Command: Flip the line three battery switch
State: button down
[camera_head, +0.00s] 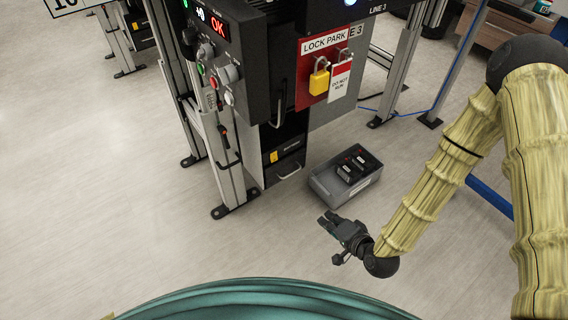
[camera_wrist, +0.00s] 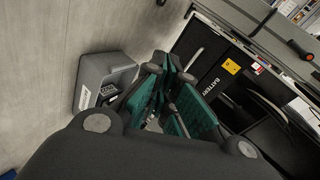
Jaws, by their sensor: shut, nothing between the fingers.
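The line 3 station carries a black battery compartment (camera_head: 284,155) low on its front, with a yellow label and a metal handle. In the wrist view the black panel marked BATTERY (camera_wrist: 212,86) is behind and right of the fingers. A small red-ended lever (camera_head: 223,130) is on the left post; a red-orange handle (camera_wrist: 299,48) shows at the wrist view's upper right. I cannot tell for certain which part is the battery switch. My gripper (camera_head: 328,222) is low over the floor, in front of the station, shut and empty. Its teal fingers (camera_wrist: 168,95) touch nothing visible.
A grey bin (camera_head: 326,188) with black batteries (camera_head: 352,165) stands on the floor beside the station, close beyond my gripper. A red lock board (camera_head: 314,78) with a yellow padlock (camera_head: 319,83) and tag hangs above. A control box (camera_head: 215,60) reads OK. Floor at left is clear.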

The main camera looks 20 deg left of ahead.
jog(key=w+a+r+m+t+y, duration=0.2)
jog(key=w+a+r+y, duration=0.2)
jog(key=a+r, duration=0.3)
jog(key=shift+w+r, duration=0.35)
jog(key=shift+r, duration=0.2)
jog(key=b, duration=0.6)
send_near(278, 155)
jog(key=r+x, duration=0.1)
jog(key=x, duration=0.3)
jog(key=shift+w+a+f+b, duration=0.6)
jog(key=shift+w+a+f, duration=0.1)
jog(key=shift+a, duration=0.2)
jog(key=shift+a+y, duration=0.2)
jog(key=shift+y, duration=0.1)
jog(key=shift+d, duration=0.1)
